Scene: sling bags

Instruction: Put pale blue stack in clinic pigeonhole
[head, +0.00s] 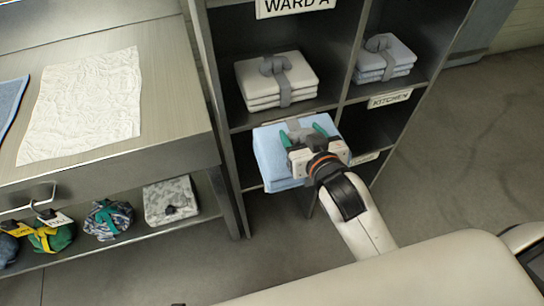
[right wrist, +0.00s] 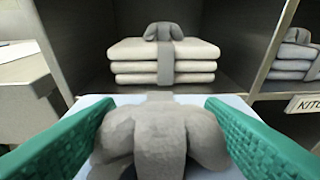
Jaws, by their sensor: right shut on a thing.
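The pale blue stack (head: 272,155) is tied with a grey band knotted on top. My right gripper (head: 308,137) is shut on the stack's grey knot (right wrist: 160,140), with a green finger on each side of it. The stack is in front of the shelf unit, at the lower left opening below the cream stack; whether part of it is inside I cannot tell. It hides most of that opening and its label. A label at the lower right (head: 366,158) is too small to read, so I cannot tell which pigeonhole is the clinic one. My left gripper is not in view.
A cream stack (head: 277,80) fills the upper left pigeonhole; it also shows in the right wrist view (right wrist: 165,68). A blue-grey stack (head: 384,58) sits above the KITCHEN label (head: 390,98). A bench (head: 170,100) with wrapped bundles beneath stands at left.

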